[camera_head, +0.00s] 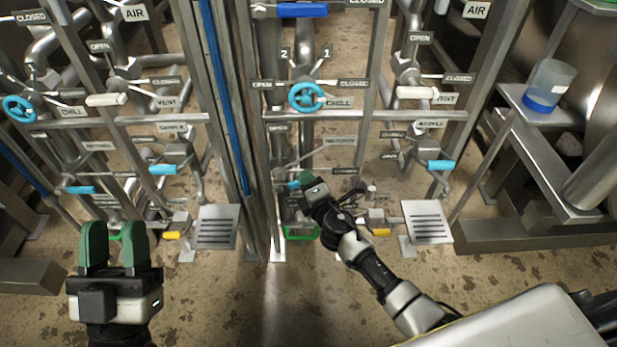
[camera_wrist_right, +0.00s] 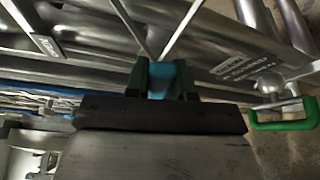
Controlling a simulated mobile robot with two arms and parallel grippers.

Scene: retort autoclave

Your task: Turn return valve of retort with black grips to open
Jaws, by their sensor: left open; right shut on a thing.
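My right gripper (camera_head: 306,180) reaches low into the middle pipe rack. In the right wrist view its green fingers are shut on a light-blue valve handle (camera_wrist_right: 158,78). In the head view only a bit of this handle (camera_head: 293,185) shows at the left of the fingers; the gripper hides the rest. I cannot tell the handle's exact angle or read a return label beside it. My left gripper (camera_head: 114,245) is open and empty, fingers up, in front of the left rack. Black grips on a retort are not visible.
A blue handwheel (camera_head: 306,97) sits above my right gripper. A green handle (camera_head: 301,233) is just below it. Other light-blue handles (camera_head: 441,166) and yellow handles (camera_head: 381,232) are on the racks. A container with blue contents (camera_head: 549,86) stands at right. The floor in front is clear.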

